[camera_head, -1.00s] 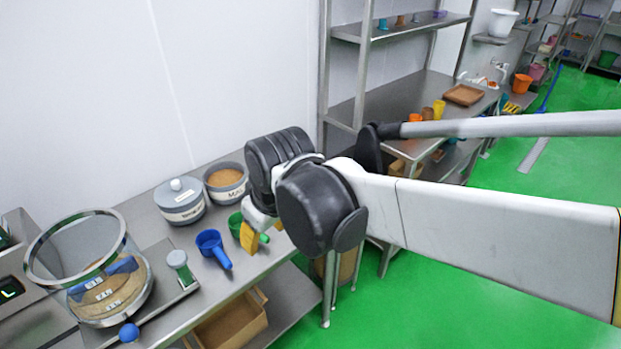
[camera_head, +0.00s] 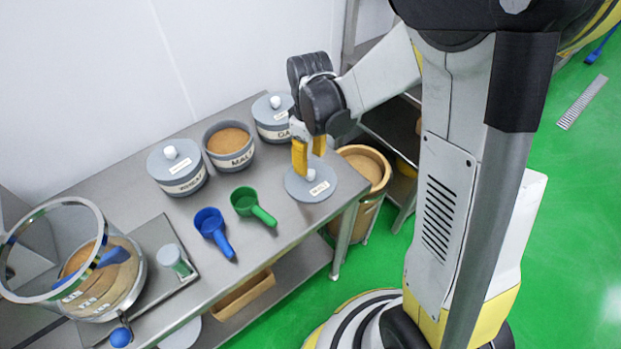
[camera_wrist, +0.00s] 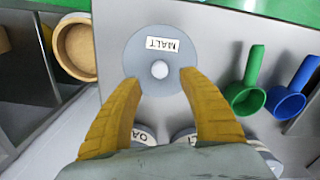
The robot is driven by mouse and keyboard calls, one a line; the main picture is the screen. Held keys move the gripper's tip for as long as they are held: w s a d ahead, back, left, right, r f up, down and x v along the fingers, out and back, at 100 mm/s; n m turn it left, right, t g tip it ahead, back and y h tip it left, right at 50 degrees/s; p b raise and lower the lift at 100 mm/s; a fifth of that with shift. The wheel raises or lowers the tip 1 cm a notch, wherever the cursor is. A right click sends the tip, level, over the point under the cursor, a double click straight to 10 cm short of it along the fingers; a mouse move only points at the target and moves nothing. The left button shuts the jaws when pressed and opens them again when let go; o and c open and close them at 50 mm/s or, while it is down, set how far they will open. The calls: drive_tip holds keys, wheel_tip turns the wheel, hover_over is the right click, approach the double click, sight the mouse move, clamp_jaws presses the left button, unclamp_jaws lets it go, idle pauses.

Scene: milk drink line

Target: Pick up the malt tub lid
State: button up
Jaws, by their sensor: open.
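The malt tub lid (camera_head: 312,187) is a flat grey disc with a white knob and a label. It lies on the steel table near its right end. In the wrist view the lid (camera_wrist: 148,58) reads MALT, and its knob sits between my fingertips. My gripper (camera_head: 309,160) is open above the lid, fingers pointing down; in the wrist view its yellow fingers (camera_wrist: 160,76) stand apart on both sides of the knob, not touching it. The open malt tub (camera_head: 229,146), full of brown powder, stands behind and left of the lid.
Lidded grey tubs (camera_head: 177,167) and (camera_head: 272,117) flank the malt tub. Green (camera_head: 250,205) and blue (camera_head: 213,230) scoops lie left of the lid. A glass-sided drum (camera_head: 105,290) is at far left. A wooden barrel (camera_head: 366,168) stands beyond the table's right end.

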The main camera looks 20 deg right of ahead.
sight(311, 173)
wheel_tip(311, 173, down, 5)
drive_tip(key=b, duration=0.2)
drive_tip(key=shift+s+f+b, duration=0.1)
drive_tip(key=shift+f+b, duration=0.1)
drive_tip(key=shift+b, duration=0.1)
drive_tip(key=shift+r, duration=0.1)
drive_tip(key=shift+c, duration=0.4)
clamp_jaws()
